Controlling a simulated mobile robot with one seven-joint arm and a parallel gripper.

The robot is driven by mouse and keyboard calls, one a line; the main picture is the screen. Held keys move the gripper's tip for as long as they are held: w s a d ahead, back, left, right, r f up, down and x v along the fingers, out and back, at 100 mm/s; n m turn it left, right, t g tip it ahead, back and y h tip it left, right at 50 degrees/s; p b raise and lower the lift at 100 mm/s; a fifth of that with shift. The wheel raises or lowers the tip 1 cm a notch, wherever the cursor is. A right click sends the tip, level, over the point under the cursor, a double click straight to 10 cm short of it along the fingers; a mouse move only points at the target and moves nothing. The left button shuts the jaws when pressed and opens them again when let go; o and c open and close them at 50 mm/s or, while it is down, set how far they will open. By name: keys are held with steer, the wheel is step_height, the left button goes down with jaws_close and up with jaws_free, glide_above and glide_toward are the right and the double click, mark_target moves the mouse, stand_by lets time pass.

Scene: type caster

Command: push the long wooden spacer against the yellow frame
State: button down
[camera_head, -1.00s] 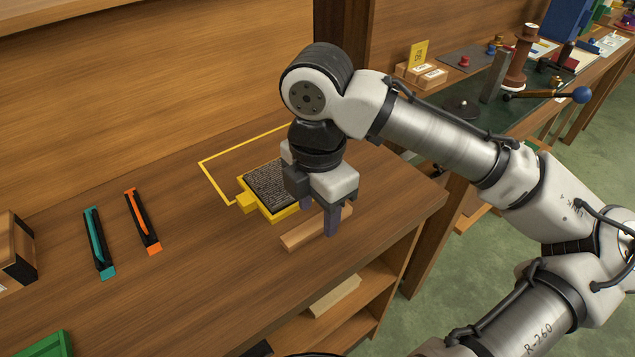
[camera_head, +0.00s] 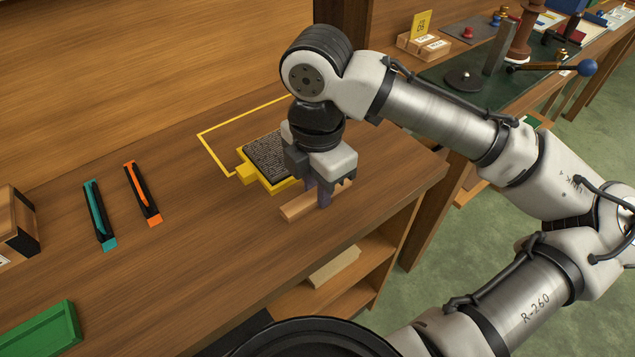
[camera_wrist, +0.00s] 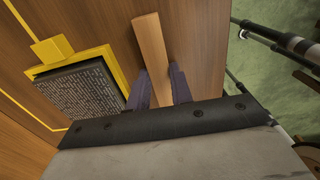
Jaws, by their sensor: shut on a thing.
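The long wooden spacer (camera_head: 298,208) is a pale wood bar lying on the bench top, near its front edge. My gripper (camera_head: 318,196) points down over it. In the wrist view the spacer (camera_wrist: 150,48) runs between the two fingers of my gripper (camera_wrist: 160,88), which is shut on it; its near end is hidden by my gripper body. The yellow frame (camera_head: 246,173) lies beside it, around a dark block of type (camera_wrist: 85,92). A strip of bare bench separates the spacer from the frame in the wrist view.
A thin yellow outline (camera_head: 215,160) is marked on the bench around the frame's back. Teal (camera_head: 100,215) and orange (camera_head: 142,195) tools lie to the left, with a green tray (camera_head: 45,328) at the lower left. The bench's front edge is close to the spacer.

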steer(key=shift+w+a+p, duration=0.25)
steer(key=shift+w+a, duration=0.3)
steer(key=shift+w, duration=0.2)
steer(key=shift+w+a+p, duration=0.25)
steer(key=shift+w+a, duration=0.25)
steer(key=shift+w, duration=0.25)
steer(key=c, duration=1.2)
jaws_free()
steer(key=shift+o, duration=0.2)
steer(key=shift+r, duration=0.1)
step_height(320, 180, up, 14)
steer(key=shift+p, duration=0.3)
